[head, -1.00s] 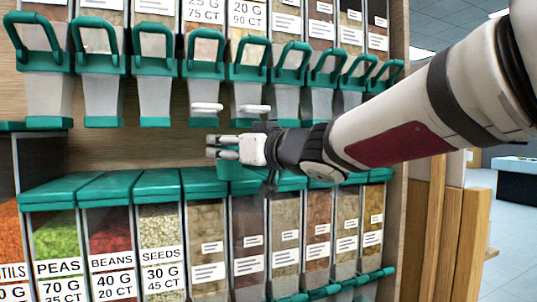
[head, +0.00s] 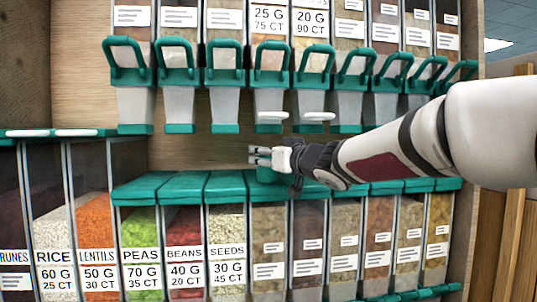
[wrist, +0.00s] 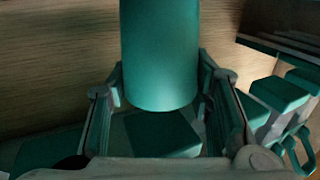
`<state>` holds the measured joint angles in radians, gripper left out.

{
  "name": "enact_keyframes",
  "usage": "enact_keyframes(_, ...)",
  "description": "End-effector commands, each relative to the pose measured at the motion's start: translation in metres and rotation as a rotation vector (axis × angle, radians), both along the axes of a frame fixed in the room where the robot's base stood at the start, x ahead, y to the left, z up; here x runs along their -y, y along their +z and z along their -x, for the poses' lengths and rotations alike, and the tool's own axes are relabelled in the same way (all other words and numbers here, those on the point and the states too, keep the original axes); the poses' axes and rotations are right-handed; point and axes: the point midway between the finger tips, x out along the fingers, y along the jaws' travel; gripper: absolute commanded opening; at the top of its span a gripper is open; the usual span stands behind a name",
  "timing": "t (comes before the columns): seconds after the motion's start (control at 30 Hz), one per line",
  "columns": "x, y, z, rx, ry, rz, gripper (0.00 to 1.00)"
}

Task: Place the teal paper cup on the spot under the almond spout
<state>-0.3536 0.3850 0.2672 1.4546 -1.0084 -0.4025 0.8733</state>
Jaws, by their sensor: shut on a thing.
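My gripper (head: 262,157) is shut on the teal paper cup (head: 266,174), in the gap between the upper and lower rows of dispensers. In the wrist view the cup (wrist: 160,55) stands large between the two fingers. In the head view most of the cup is hidden behind the fingers, and I cannot tell whether its bottom touches the teal lids below. Two spouts with white tips hang above: the left one (head: 271,115) is nearly over the gripper, the right one (head: 318,116) is over the wrist. No almond name is readable.
Upper dispensers with teal handles (head: 222,58) line the back. Lower bins have teal lids (head: 184,187) and labels such as peas (head: 141,254), beans and seeds. A wooden side panel (head: 462,225) closes the right. The gap left of my gripper is clear.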

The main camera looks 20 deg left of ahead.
Motion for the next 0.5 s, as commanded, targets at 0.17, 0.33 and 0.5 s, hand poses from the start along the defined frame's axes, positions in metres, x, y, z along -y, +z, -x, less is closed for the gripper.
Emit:
enact_keyframes(0.17,0.0004,-0.0012,-0.0008,-0.001,-0.001,0.000,0.34)
enact_keyframes(0.33,0.0003,-0.0053,-0.0013,-0.002,0.000,0.000,0.34)
enact_keyframes(0.5,0.0004,-0.0044,-0.0008,-0.002,0.000,0.000,0.67)
